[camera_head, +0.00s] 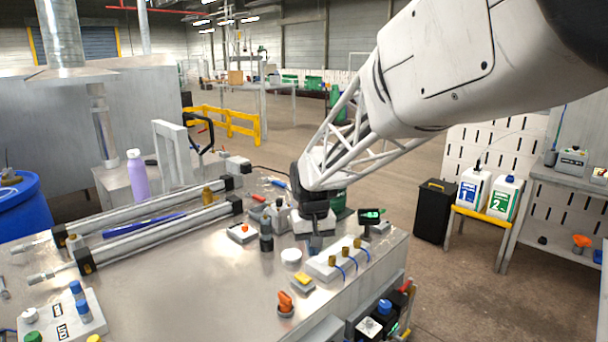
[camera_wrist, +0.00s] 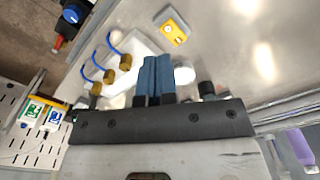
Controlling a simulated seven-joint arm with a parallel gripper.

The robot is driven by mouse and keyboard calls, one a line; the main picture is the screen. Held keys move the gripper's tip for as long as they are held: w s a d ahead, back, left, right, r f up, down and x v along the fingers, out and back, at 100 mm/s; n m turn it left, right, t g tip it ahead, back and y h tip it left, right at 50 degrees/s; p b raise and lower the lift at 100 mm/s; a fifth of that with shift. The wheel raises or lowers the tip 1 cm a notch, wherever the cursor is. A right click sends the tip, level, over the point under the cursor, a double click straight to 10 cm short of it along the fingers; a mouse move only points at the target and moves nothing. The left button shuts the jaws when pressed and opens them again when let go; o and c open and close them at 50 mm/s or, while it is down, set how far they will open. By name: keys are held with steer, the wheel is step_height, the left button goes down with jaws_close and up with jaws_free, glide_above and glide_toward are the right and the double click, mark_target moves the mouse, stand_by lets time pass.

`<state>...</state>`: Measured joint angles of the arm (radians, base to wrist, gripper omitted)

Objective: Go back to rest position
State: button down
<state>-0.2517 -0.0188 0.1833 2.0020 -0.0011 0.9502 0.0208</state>
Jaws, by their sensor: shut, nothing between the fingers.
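My gripper (camera_head: 314,243) is above the right part of the metal table (camera_head: 190,280), pointing down. In the wrist view its two blue fingers (camera_wrist: 154,76) are side by side, shut with nothing between them. In the head view the fingertips are small and close to a white block with brass fittings (camera_head: 338,262) and a white round cap (camera_head: 291,255). I cannot tell the exact height of the fingertips above the table.
Two long metal cylinders (camera_head: 160,232) lie at the table's left. An orange knob (camera_head: 286,303) and a yellow-topped switch (camera_head: 303,281) are at the front. A purple bottle (camera_head: 138,175) stands behind. White jugs (camera_head: 473,188) stand on a stand at right. The table's middle is mostly bare.

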steer(key=s+d+r+m+t, duration=0.1)
steer(key=s+d+r, duration=0.2)
steer(key=s+d, duration=0.35)
steer(key=s+d+r, duration=0.3)
steer(key=s+d, duration=0.1)
steer(key=s, duration=0.6)
steer(key=s+d+f+m, duration=0.1)
steer(key=s+d, duration=0.2)
steer(key=s, duration=0.5)
steer(key=s+d+f+t, duration=0.1)
steer(key=s+d, duration=0.2)
steer(key=s, duration=0.5)
steer(key=shift+s+m, duration=0.25)
steer(key=shift+m, duration=0.15)
steer(key=shift+w, duration=0.1)
steer(key=w+a+r+m+g, duration=0.1)
steer(key=w+a+r+m, duration=0.15)
steer(key=w, duration=0.65)
steer(key=w+a+r+m, duration=0.2)
steer(key=w+a, duration=0.2)
steer(key=w, duration=0.5)
steer(key=w+a+f+m, duration=0.2)
steer(key=w+a, duration=0.3)
steer(key=w, duration=0.3)
steer(key=w+a+f+m+g, duration=0.1)
steer(key=w+a+m, duration=0.1)
steer(key=w+a, duration=0.4)
steer(key=shift+w+a+f, duration=0.2)
steer(key=shift+w+f, duration=0.15)
steer(key=shift+w, duration=1)
